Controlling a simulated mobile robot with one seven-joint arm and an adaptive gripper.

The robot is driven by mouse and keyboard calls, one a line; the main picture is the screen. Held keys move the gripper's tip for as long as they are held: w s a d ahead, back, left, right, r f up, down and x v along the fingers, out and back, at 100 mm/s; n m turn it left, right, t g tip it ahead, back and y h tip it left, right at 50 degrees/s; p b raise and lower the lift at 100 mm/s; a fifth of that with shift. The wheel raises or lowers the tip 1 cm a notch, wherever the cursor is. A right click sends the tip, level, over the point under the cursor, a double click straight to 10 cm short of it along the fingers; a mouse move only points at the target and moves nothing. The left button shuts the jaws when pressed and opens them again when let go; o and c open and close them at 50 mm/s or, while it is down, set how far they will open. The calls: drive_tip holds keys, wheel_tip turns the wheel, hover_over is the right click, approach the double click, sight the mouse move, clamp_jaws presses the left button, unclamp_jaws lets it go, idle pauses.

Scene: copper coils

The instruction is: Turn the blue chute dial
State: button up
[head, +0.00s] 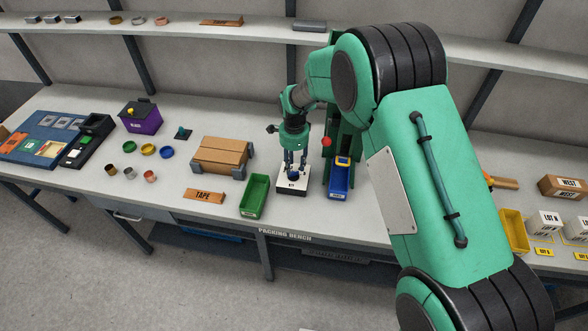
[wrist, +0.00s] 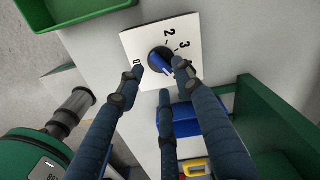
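The blue chute dial (wrist: 160,60) has a blue grip on a dark round base. It sits on a white plate (wrist: 190,75) marked with numbers, of which 0, 2 and 3 show. In the head view the plate (head: 292,190) lies on the bench, with the dial (head: 293,176) under my gripper (head: 294,168). In the wrist view my gripper (wrist: 160,72) has its dark fingers spread apart around the dial, with the tips close to it. One fingertip overlaps the blue grip's edge; I cannot tell whether it touches.
A green bin (head: 255,196) stands left of the plate. A blue bin (head: 339,182) under a green machine (head: 345,135) stands close on the right. Bare bench lies in front of the plate.

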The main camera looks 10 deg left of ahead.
wheel_tip(320, 180, up, 8)
drive_tip(key=shift+r, duration=0.2)
idle(0.7)
wheel_tip(320, 180, up, 13)
drive_tip(key=n+t+y+p, duration=0.1)
drive_tip(key=n+t+y, duration=0.2)
drive_tip(key=n+t, duration=0.15)
hover_over(294, 172)
drive_tip(key=s+d, duration=0.2)
drive_tip(key=s+d+r+n+b, duration=0.1)
drive_tip(key=s+d+r, duration=0.35)
drive_tip(key=d, duration=0.25)
drive_tip(key=s+d+r+n+b, duration=0.1)
drive_tip(key=s+d+r+n, duration=0.15)
drive_tip(key=d+r, duration=0.3)
drive_tip(key=s+d+n+h+b, duration=0.1)
drive_tip(key=s+d, duration=0.5)
drive_tip(key=s, duration=0.3)
drive_tip(key=s+d+r+n+h+b, duration=0.1)
drive_tip(key=s+d, duration=0.6)
drive_tip(key=s, duration=0.3)
drive_tip(key=s+d+r+n+t+h+b, duration=0.1)
drive_tip(key=s+d+n, duration=0.1)
drive_tip(key=s+d, duration=0.5)
drive_tip(key=s, duration=0.3)
drive_tip(key=shift+b, duration=0.3)
